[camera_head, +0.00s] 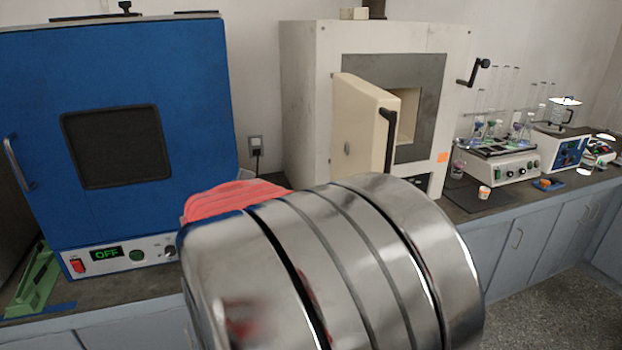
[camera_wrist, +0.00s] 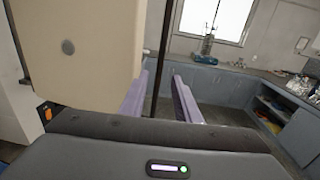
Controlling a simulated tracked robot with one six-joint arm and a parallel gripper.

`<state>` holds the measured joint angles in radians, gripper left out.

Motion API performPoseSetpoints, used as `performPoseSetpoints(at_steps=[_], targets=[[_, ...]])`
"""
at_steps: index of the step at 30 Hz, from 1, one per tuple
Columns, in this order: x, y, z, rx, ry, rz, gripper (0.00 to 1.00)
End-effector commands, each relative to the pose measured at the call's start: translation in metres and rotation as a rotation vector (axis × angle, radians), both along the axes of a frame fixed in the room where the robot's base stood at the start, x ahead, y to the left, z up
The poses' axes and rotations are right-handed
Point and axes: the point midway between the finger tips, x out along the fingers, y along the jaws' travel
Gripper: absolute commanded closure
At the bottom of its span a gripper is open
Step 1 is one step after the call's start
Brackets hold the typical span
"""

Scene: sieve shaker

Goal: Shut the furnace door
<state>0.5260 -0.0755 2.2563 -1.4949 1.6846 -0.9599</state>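The furnace (camera_head: 305,100) stands on the counter in the head view. Its cream door (camera_head: 360,125) is swung open, and the dark-framed chamber opening (camera_head: 408,110) shows behind it. A black handle (camera_head: 388,140) is on the door. In the wrist view the door (camera_wrist: 80,50) fills the upper left, with a round grey spot on it. My gripper (camera_wrist: 160,95) has its two purple fingers apart beside the door. A thin dark upright bar, apparently the handle (camera_wrist: 160,50), shows between them with gaps on both sides. My gripper is not seen in the head view.
A blue oven (camera_head: 200,110) with its display reading OFF stands left. A red cloth-like item (camera_head: 225,200) lies behind a large shiny ringed cylinder (camera_head: 330,260), which hides the counter's middle. Glassware and instruments (camera_head: 500,160) stand right. The floor (camera_head: 560,310) is clear there.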

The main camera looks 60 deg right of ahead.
Motion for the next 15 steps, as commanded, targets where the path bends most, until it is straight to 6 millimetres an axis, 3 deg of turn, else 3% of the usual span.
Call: performPoseSetpoints(at_steps=[8,15], targets=[[-0.001,-0.001,0.0,0.0,-0.003,0.0,0.7],[-0.012,-0.014,0.0,0.001,-0.004,-0.003,0.7]])
